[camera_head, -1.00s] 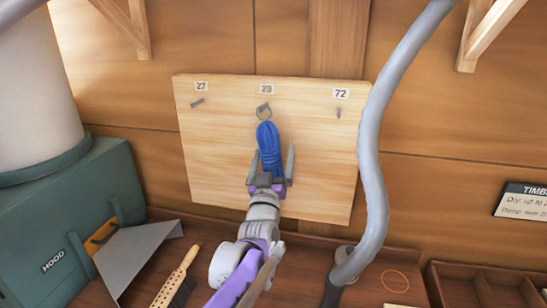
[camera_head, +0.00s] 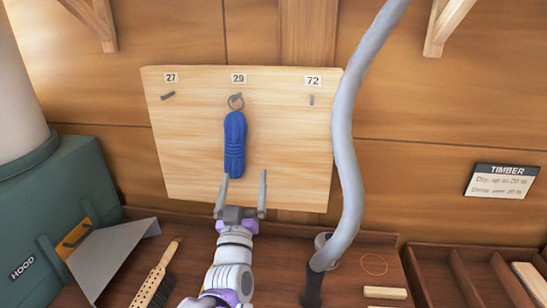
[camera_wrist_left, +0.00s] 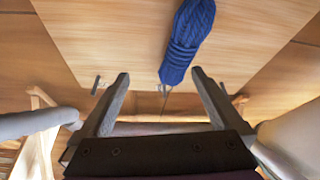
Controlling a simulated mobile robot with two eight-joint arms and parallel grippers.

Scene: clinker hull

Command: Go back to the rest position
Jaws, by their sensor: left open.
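My left gripper (camera_head: 241,192) is open and empty, below and in front of a pegboard (camera_head: 188,150). A coiled blue rope (camera_head: 235,145) hangs by a ring on the middle peg, under the label 29 (camera_head: 238,78). My right gripper is not in view.
Pegs 27 (camera_head: 168,95) and 72 (camera_head: 311,100) are bare. A grey hose (camera_head: 345,150) rises just right of the board. A green hood machine (camera_head: 50,220) stands left, with a brush (camera_head: 157,275) on the bench. A divided wooden tray (camera_head: 435,278) is at right.

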